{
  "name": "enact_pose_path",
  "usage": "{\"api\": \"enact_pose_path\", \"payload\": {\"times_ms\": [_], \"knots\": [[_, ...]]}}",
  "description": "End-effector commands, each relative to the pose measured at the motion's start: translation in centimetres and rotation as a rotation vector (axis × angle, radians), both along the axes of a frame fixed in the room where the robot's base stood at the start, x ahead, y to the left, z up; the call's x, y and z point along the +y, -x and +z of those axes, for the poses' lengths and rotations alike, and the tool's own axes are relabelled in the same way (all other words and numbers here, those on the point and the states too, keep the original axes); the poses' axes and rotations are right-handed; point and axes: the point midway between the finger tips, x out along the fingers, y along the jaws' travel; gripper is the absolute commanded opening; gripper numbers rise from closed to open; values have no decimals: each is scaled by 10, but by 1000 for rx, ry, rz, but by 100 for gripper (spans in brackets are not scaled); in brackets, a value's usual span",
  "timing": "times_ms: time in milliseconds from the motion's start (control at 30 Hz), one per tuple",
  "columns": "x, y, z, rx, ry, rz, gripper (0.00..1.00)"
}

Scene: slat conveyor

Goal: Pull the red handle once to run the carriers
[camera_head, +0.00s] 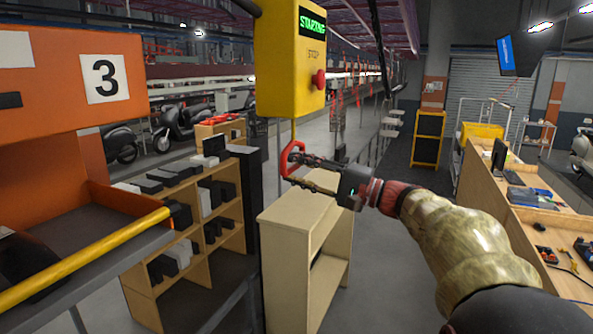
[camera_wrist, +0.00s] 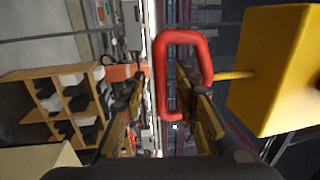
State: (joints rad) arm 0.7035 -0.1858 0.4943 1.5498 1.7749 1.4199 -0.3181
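The red handle (camera_head: 291,160) is a rounded loop hanging on a thin cord or rod under the yellow control box (camera_head: 290,60). The box has a green display that seems to read "STARTING", a STOP label and a red button (camera_head: 319,79). My gripper (camera_head: 297,170) is at the handle with its fingers apart. In the wrist view, the handle (camera_wrist: 160,95) has its near bar between my fingers. The right finger appears to reach into the loop, and the left finger is outside it. I see no clear grip on the bar.
A small wooden shelf (camera_head: 310,215) stands below my gripper. An orange carrier marked 3 (camera_head: 105,80) with a yellow bar (camera_head: 85,257) is at the left. A shelf of boxes (camera_head: 185,285) stands behind it. A wooden workbench (camera_head: 490,185) is at the right.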

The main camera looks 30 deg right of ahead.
Motion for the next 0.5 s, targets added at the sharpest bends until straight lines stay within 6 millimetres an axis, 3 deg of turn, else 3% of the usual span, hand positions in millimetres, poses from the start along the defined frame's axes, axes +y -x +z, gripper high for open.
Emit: {"api": "enact_pose_path", "payload": {"times_ms": [500], "knots": [[-33,41,-10,-2,2,-2,30]]}}
